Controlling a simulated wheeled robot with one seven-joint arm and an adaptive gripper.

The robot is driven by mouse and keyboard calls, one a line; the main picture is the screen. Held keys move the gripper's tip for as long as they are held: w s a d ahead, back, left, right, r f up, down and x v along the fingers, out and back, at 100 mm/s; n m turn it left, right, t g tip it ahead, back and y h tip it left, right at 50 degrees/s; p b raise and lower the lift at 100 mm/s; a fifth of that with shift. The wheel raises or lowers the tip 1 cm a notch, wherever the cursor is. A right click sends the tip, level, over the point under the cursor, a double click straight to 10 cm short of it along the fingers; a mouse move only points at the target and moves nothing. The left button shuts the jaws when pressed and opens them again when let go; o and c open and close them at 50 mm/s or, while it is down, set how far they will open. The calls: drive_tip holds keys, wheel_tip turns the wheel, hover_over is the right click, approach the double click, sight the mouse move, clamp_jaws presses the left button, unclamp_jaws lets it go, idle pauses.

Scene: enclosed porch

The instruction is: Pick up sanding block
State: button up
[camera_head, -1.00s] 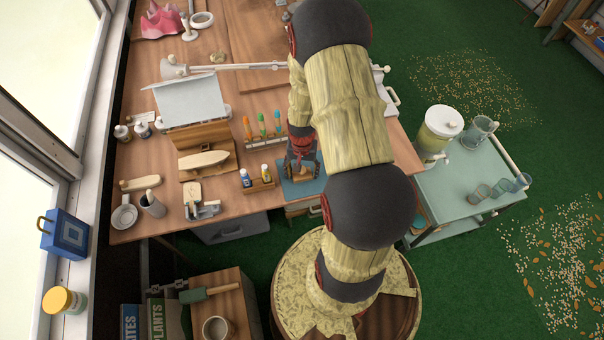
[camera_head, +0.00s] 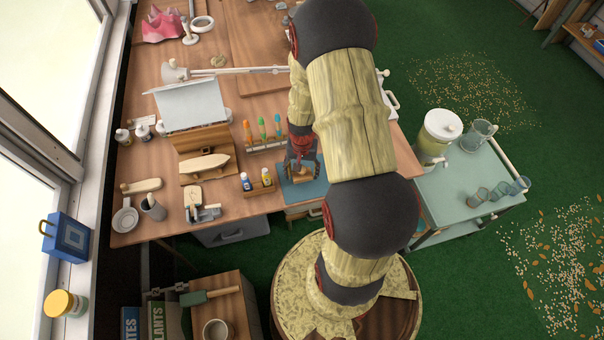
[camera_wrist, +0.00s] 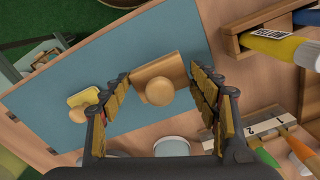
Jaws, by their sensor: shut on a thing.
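The sanding block (camera_wrist: 157,72), a tan wooden block with a round knob, is between the fingertips of my gripper (camera_wrist: 158,88) in the wrist view. The gripper is shut on it, over a blue mat (camera_wrist: 75,85). In the head view my gripper (camera_head: 301,160) points down at the blue mat (camera_head: 317,187) near the workbench's front edge. The block shows only in small part there, below the fingers. I cannot tell whether it is clear of the mat.
A smaller yellow piece with a knob (camera_wrist: 82,99) lies on the mat to the left in the wrist view. A wooden holder with small bottles (camera_head: 260,188) stands left of the mat, and a rack of colored-handled tools (camera_head: 266,146) is behind. A green cart (camera_head: 470,180) stands right.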

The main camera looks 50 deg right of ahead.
drive_tip(key=s+a+r+p, duration=0.3)
drive_tip(key=s+a+r, duration=0.1)
drive_tip(key=s+r, duration=0.6)
drive_tip(key=s, duration=0.3)
drive_tip(key=shift+s+r, duration=0.25)
drive_tip(key=shift+d, duration=0.1)
drive_tip(key=o, duration=0.6)
drive_tip(key=shift+c, duration=1.1)
